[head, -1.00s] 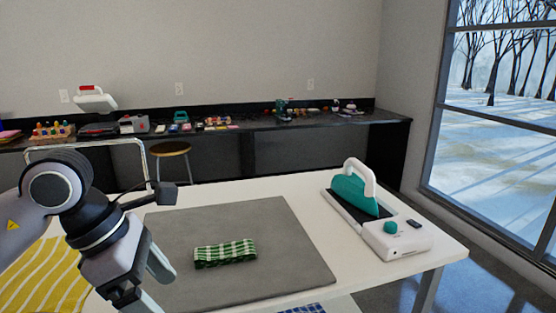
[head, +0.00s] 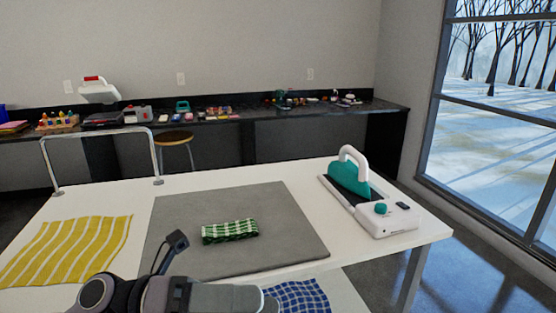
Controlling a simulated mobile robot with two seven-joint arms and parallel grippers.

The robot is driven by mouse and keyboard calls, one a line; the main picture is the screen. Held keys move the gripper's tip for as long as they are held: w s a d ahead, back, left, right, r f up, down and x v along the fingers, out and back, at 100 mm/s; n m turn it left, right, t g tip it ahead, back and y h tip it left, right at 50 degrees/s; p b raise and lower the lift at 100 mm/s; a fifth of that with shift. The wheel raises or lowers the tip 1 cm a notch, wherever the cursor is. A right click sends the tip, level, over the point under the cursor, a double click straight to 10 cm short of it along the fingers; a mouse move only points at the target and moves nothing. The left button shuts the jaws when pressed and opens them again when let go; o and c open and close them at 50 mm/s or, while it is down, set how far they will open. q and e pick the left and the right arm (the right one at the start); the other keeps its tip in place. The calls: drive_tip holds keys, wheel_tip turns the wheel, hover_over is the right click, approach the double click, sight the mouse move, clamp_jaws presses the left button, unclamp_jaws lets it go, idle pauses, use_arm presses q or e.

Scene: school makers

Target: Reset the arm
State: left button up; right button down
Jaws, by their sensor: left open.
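My left gripper (head: 268,302) is at the bottom edge of the head view, with its arm lying nearly level and pointing right. It is open, and I see nothing held in it; its lower part is cut off by the picture edge. A folded green and white checked cloth (head: 230,232) lies on the grey mat (head: 290,215), above and apart from the gripper. A blue checked cloth (head: 300,296) lies close to the gripper's tip in the picture. My right gripper is not in view.
A yellow striped cloth (head: 70,248) lies on the left of the white table (head: 190,181). A teal and white iron (head: 348,182) stands on its base (head: 389,220) at the right. A metal rail (head: 98,133) rises at the back left. The mat around the green cloth is clear.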

use_arm(q)
drive_tip(key=w+a+f+n+t+y+p, duration=0.1)
drive_tip(key=w+a+f+n+t+y, duration=0.25)
drive_tip(key=n+t, duration=0.8)
drive_tip(key=w+a+f+n+t+y, duration=0.2)
drive_tip(key=w+a+f+n+t, duration=0.45)
drive_tip(key=n, duration=0.85)
drive_tip(key=s+a+f+n+g+y, duration=0.2)
drive_tip(key=s+f+n+y, duration=0.4)
drive_tip(key=f, duration=0.6)
drive_tip(key=s+a+f+n+g+y+p, duration=0.1)
drive_tip(key=s+a+f+n+g+y, duration=0.2)
drive_tip(key=s+f+n+y, duration=0.3)
drive_tip(key=s+a+f+n, duration=0.1)
drive_tip(key=s+f+n, duration=0.2)
drive_tip(key=f, duration=0.3)
drive_tip(key=shift+s+a+g+p, duration=0.3)
drive_tip(key=shift+s+a, duration=0.05)
drive_tip(key=shift+s, duration=0.55)
